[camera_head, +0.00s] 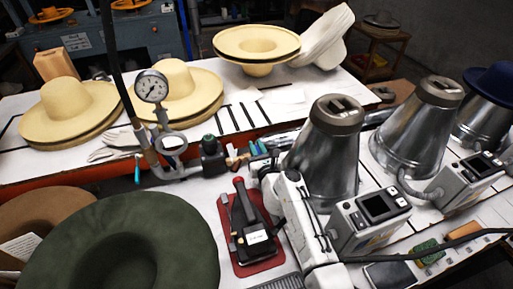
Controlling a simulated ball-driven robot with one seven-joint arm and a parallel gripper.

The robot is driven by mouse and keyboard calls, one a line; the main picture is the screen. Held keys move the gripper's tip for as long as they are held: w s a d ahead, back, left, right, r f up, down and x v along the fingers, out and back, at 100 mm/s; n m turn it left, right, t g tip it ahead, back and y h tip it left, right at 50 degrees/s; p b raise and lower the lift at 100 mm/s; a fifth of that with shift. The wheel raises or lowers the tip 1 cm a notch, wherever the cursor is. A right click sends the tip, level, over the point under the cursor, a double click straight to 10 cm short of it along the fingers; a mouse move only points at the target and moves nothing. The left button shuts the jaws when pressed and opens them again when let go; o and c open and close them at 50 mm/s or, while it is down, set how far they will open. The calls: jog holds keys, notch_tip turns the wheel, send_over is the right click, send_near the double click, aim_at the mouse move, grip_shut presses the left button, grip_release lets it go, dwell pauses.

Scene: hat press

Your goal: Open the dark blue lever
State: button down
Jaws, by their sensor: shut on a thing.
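No lever shows as clearly dark blue. A dark lever-like bar (243,205) with a red tip stands on a black device on a red base, in the middle of the head view. My white arm comes up from the bottom, just right of that device. My gripper (258,163) is at the arm's far end, beyond and to the right of the red tip, near small teal and brown pieces. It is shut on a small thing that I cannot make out. The fingertips are small and partly hidden.
Shiny metal cones (325,150) with control boxes (372,212) stand close on the right. A pressure gauge (151,87) on piping rises at left centre. A large dark green hat (185,235) fills the lower left. Cream hats (65,108) lie on the white table behind.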

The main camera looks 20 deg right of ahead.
jog(key=shift+a+f+m+h+b, duration=0.15)
jog(key=shift+a+m+h+b, duration=0.2)
jog(key=shift+h+b, duration=0.25)
jog(key=shift+m+h, duration=0.45)
jog(key=shift+h, duration=0.25)
jog(key=c, duration=1)
grip_release()
jog(key=shift+c, duration=0.2)
jog(key=shift+r, duration=0.2)
